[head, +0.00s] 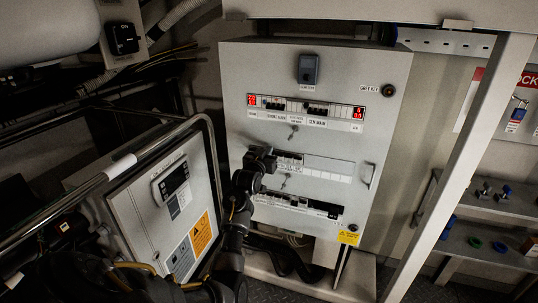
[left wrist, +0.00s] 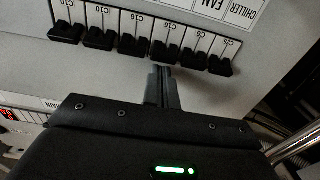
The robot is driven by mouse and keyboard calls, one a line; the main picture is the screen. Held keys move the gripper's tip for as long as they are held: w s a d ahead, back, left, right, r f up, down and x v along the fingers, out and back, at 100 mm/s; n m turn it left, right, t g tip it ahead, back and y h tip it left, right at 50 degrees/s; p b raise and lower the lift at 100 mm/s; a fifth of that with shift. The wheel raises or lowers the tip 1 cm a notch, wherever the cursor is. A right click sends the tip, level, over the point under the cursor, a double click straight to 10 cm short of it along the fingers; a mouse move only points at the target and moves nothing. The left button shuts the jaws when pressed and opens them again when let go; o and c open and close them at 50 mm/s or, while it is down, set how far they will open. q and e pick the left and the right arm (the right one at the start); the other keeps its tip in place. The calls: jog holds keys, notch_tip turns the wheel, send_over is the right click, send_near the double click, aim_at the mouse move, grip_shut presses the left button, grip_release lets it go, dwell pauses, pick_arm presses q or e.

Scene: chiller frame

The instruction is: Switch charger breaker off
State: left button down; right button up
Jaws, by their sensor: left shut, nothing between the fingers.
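The grey electrical panel (head: 235,60) stands upright with three rows of breakers. In the left wrist view, which shows the labels upside down, a row of black breaker toggles (left wrist: 135,44) carries ratings such as C10 and C16. A label reading CHILLER FAN (left wrist: 222,8) shows beyond it. I cannot tell which toggle is the charger breaker. My left gripper (head: 265,160) is in front of the left end of the middle row. Its fingers (left wrist: 162,72) are shut and empty, with tips close to the middle toggles; contact is unclear. My right gripper is out of view.
The top row has red displays (head: 252,100) at its ends. A panel handle (head: 370,176) projects at the right. A smaller control box (head: 150,225) and a metal rail (head: 70,210) crowd the left. A slanted post (head: 470,130) and shelves (head: 490,250) stand right.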

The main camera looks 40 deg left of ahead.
pick_arm(q)
jog(key=shift+f, duration=0.2)
jog(key=f+p+v, duration=0.1)
jog(key=p+v, duration=0.3)
jog(key=v, duration=0.2)
dwell(0.9)
jog(key=shift+f, duration=0.1)
